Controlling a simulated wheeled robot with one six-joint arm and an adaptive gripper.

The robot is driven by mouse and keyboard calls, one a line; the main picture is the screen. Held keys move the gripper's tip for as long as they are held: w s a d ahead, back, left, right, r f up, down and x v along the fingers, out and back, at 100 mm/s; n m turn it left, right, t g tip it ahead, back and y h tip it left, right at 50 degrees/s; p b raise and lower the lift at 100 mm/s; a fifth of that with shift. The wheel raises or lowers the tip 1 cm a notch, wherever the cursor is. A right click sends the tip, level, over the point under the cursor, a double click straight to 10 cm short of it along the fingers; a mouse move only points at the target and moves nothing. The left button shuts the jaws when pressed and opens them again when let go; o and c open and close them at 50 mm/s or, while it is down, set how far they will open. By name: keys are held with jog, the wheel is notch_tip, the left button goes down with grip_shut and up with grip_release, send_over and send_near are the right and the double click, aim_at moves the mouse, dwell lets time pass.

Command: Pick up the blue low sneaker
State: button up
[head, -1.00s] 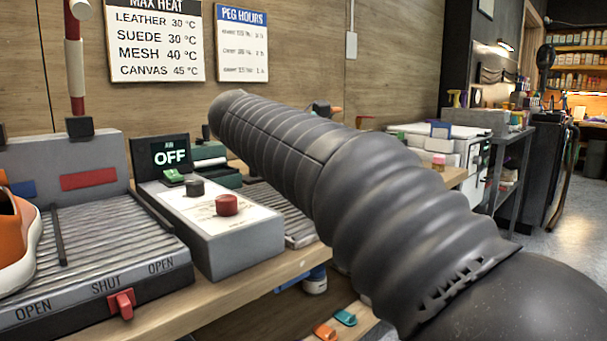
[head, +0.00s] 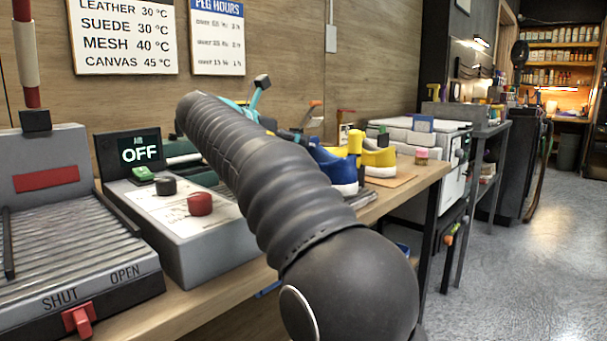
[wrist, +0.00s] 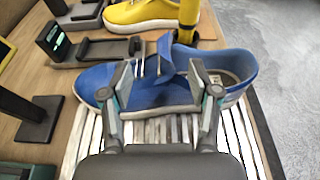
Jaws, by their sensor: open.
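The blue low sneaker (wrist: 147,88) lies on a slatted rack (wrist: 240,140) in the wrist view, toe to the left and open collar to the right. Its blue tongue stands up near the middle. My gripper (wrist: 160,76) is open, with its two fingers spread over the sneaker's midsection. Nothing is clamped between them; I cannot tell whether they touch the shoe. In the head view, the blue sneaker (head: 335,167) shows partly behind my arm, which hides much of it.
A yellow sneaker (wrist: 155,13) sits beyond the blue one, beside a yellow post (wrist: 187,18); it also shows in the head view (head: 380,161). A control box reading OFF (head: 185,208) stands left of my arm. Open floor (head: 510,265) lies to the right.

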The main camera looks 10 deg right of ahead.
jog(key=shift+b+x, duration=0.55)
jog(key=shift+x, duration=2.25)
jog(key=shift+s+d, duration=0.1)
jog(key=shift+s, duration=0.05)
grip_shut()
